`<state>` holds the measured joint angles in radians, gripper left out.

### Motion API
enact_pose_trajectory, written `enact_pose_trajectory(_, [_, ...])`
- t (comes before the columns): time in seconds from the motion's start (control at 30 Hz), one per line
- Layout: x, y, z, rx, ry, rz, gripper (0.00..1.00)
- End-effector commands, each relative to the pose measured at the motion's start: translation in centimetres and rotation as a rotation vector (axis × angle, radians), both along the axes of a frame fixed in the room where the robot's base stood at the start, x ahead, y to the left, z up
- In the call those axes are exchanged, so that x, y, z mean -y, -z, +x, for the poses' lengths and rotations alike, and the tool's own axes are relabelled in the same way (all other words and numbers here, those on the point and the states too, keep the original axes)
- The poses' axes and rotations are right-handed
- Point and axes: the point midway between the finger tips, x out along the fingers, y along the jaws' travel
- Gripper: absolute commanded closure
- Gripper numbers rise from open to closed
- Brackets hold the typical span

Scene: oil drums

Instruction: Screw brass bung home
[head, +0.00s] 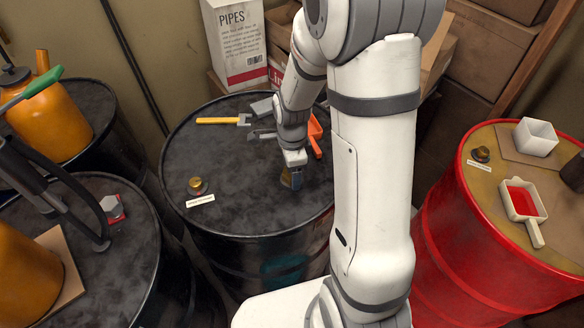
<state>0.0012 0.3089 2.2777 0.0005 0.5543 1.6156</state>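A brass bung (197,186) sits at the left front of the black drum's top (240,165), with a small white label (201,201) beside it. My gripper (291,180) points down low over the right part of the same drum top, apart from that bung. A dark, brownish-gold patch shows at its fingertips. I cannot tell whether this is a finger or a held piece, or whether the fingers are closed. A second brass bung (481,154) sits on the red drum (468,200) at the right, also with a label.
A yellow-handled tool (222,121), grey tools and an orange item (315,136) lie at the back of the black drum. The red drum carries a white box (535,137) and a scoop-like tray (523,201). More dark drums with orange cans stand left; cartons (235,42) stand behind.

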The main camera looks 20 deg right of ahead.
Motion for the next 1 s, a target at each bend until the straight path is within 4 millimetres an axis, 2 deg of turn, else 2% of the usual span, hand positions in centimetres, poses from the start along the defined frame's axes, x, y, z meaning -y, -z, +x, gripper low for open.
enact_pose_trajectory(0.27, [0.0, -0.3, 0.0, 0.001, -0.002, 0.000, 0.29])
enact_pose_trajectory(0.37, [0.0, -1.3, 0.1, 0.004, -0.002, 0.000, 0.29])
enact_pose_trajectory(0.7, [0.0, -6.7, 0.1, 0.004, -0.001, 0.000, 0.29])
enact_pose_trajectory(1.0, [0.0, -8.0, -0.1, 0.002, -0.011, 0.000, 0.29])
